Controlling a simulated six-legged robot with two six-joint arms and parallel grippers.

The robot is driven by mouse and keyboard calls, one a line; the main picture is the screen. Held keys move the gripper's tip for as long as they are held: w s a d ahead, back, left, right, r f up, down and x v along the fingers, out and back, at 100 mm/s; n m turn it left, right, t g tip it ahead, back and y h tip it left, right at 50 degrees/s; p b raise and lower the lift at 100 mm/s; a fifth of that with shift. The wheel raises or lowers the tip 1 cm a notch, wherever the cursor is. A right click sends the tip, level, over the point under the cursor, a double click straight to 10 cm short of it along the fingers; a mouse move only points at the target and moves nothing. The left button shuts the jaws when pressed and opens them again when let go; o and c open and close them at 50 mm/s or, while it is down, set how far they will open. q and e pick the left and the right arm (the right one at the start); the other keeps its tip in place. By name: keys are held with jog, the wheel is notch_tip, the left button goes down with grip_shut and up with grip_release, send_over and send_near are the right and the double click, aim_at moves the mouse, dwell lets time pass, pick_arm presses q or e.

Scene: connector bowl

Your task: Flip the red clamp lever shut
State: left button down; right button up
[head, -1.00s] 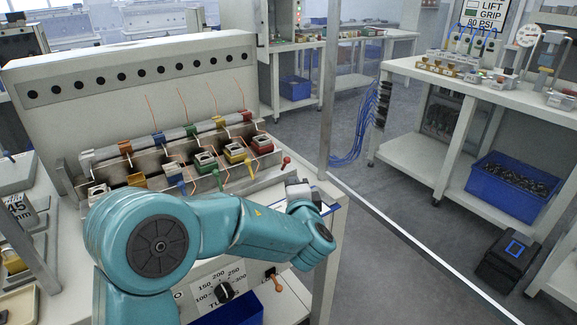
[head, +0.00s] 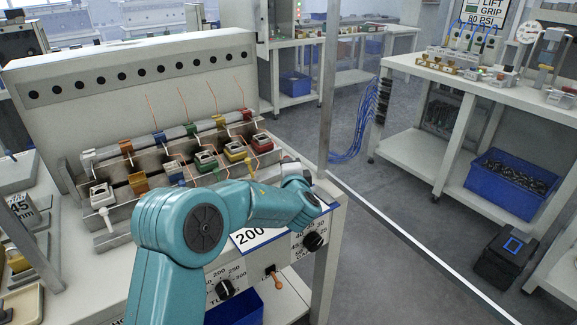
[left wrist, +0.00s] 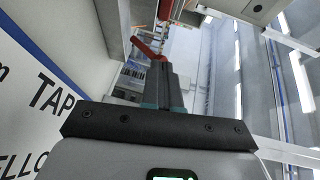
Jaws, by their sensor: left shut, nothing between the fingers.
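The red clamp lever (left wrist: 147,47) shows in the left wrist view, slanting across just beyond my left fingertips. My left gripper (left wrist: 158,68) is shut and empty, its dark fingers pointing at the lever. The fingertips overlap the lever's lower end in the picture; I cannot tell whether they touch it. In the head view my left wrist and hand reach the right end of the clamp row and hide the lever's handle. The red connector (head: 262,145) sits at that right end of the fixture. My right gripper is out of view.
The fixture holds several coloured connectors, including a yellow one (head: 235,152), with thin copper wires above. A white lever (head: 104,215) stands at its left end. The bench front carries a dial (head: 225,289) and a toggle. A post stands right of the fixture.

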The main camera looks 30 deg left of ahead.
pick_arm(q)
jog(key=shift+a+r+g+h+p, duration=0.2)
jog(key=shift+r+g+h+p, duration=0.15)
jog(key=shift+p, duration=0.1)
jog(key=shift+w+a+r+n+g+h+p, duration=0.15)
jog(key=shift+a+r+n+g+h+p, duration=0.25)
jog(key=shift+p, duration=0.3)
jog(key=a+g+h+p, duration=0.1)
jog(key=h+p, duration=0.1)
jog(key=p, duration=0.4)
jog(key=w+a+r+n+g+h+p, duration=0.1)
jog(key=a+p, duration=0.1)
jog(key=p, duration=0.5)
jog(key=w+a+r+n+g+h+p, duration=0.1)
jog(key=h+p, duration=0.1)
jog(key=p, duration=0.5)
jog(key=shift+a+r+g+h, duration=0.1)
jog(key=shift+a+g+h, duration=0.15)
jog(key=shift+h, duration=0.1)
jog(key=shift+a, duration=0.1)
jog(key=shift+w+a+f, duration=0.15)
jog(key=shift+a+f, duration=0.05)
jog(key=shift+f, duration=0.2)
jog(key=shift+d+r, duration=0.15)
jog(key=shift+r, duration=0.1)
jog(key=shift+r+p, duration=0.6)
jog(key=shift+r, duration=0.05)
